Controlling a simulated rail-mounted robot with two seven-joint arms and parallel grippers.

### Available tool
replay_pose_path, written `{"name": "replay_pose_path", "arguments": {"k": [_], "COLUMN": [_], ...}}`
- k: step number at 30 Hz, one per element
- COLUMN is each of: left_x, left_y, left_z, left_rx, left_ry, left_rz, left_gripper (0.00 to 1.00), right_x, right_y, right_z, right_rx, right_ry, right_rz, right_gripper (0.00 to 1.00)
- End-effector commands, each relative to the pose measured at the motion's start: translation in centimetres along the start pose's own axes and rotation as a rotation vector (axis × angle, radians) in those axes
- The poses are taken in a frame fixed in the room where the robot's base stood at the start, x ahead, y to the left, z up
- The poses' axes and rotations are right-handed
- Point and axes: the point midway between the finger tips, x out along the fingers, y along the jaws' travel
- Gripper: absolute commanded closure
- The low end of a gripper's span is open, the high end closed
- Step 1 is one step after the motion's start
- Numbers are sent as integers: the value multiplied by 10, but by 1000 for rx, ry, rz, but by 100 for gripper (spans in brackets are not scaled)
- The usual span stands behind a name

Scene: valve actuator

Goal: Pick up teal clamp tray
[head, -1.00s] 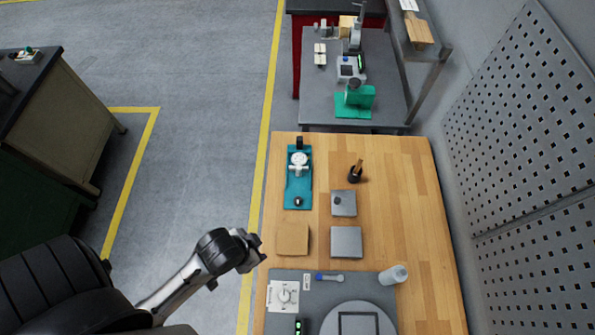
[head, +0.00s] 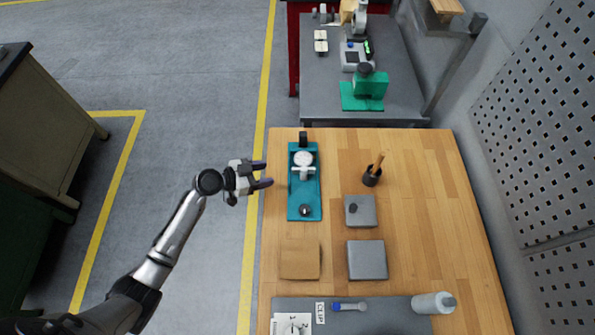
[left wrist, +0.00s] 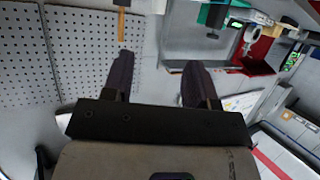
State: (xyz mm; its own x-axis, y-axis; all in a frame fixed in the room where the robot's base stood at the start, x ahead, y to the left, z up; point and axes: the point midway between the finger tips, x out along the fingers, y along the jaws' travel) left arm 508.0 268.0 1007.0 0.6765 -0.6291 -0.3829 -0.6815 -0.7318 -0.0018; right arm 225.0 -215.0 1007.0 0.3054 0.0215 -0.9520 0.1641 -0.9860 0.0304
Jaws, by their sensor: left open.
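The teal clamp tray (head: 304,202) lies flat at the left side of the wooden table in the head view. It is long and narrow and carries a white round clamp part, a dark block at its far end and a dark knob at its near end. My left gripper (head: 266,174) is open and empty just left of the tray, its fingers pointing toward it and apart from it. In the left wrist view the two dark fingers (left wrist: 156,82) are spread with nothing between them; I cannot make out the tray there. My right gripper is not in view.
On the wooden table (head: 430,200) are a brown square block (head: 299,259), two grey blocks (head: 367,260), a dark cup with a brown stick (head: 372,176) and a white bottle (head: 433,303). A grey workbench with a green stand (head: 364,90) is beyond. A perforated wall is at right.

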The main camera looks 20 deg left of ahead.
Motion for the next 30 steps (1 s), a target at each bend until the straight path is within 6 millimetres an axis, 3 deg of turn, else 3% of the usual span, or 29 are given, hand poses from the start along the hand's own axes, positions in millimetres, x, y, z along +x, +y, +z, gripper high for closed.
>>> {"name": "replay_pose_path", "arguments": {"k": [9,20,30], "left_x": [55,77,118], "left_y": [1,2,2], "left_z": [0,0,2], "left_rx": [-1,-1,-2], "left_ry": [3,0,0], "left_rz": [2,3,3], "left_gripper": [47,47,47], "right_x": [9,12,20], "right_y": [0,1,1], "right_z": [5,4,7], "right_rx": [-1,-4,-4], "right_ry": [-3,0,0], "right_rz": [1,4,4], "right_gripper": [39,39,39]}}
